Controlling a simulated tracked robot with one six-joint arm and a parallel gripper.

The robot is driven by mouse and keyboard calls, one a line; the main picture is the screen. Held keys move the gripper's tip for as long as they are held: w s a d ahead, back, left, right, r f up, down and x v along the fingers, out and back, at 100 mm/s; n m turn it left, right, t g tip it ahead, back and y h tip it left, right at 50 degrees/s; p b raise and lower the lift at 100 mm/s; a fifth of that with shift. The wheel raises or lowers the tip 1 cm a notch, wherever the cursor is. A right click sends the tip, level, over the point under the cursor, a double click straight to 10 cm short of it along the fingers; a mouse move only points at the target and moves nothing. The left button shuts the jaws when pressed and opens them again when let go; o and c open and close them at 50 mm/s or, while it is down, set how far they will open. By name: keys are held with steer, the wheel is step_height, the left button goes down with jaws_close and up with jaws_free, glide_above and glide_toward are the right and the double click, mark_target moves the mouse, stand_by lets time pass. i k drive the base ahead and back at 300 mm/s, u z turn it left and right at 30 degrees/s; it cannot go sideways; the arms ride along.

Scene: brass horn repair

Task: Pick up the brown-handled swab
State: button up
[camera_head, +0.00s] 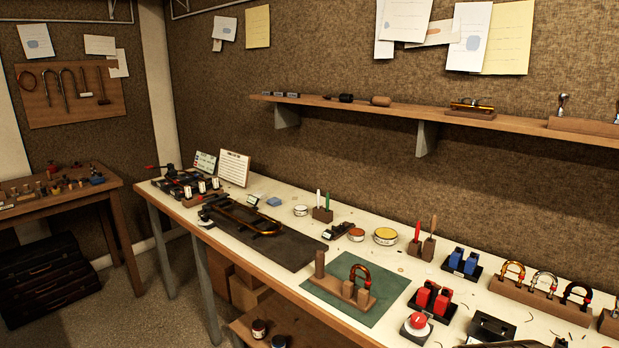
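A slim brown handle (433,225), which looks like the brown-handled swab, stands upright in a small wooden block (428,249) near the middle right of the bench. A similar red handle (417,232) stands just left of it in a wooden holder. The lower ends are hidden in the wood, so I cannot see any swab tip. My gripper is not in view.
The long bench (375,265) carries a green mat (385,314) with a wooden stand in front of the swab. A round yellow tin (385,236) is left of it, blue blocks (463,260) right. A shelf (410,110) runs above.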

mark_target(435, 218)
steer(key=u, duration=0.05)
steer(key=k, duration=0.65)
steer(key=z, duration=0.65)
steer(key=i, duration=1.25)
steer(key=u, duration=0.2)
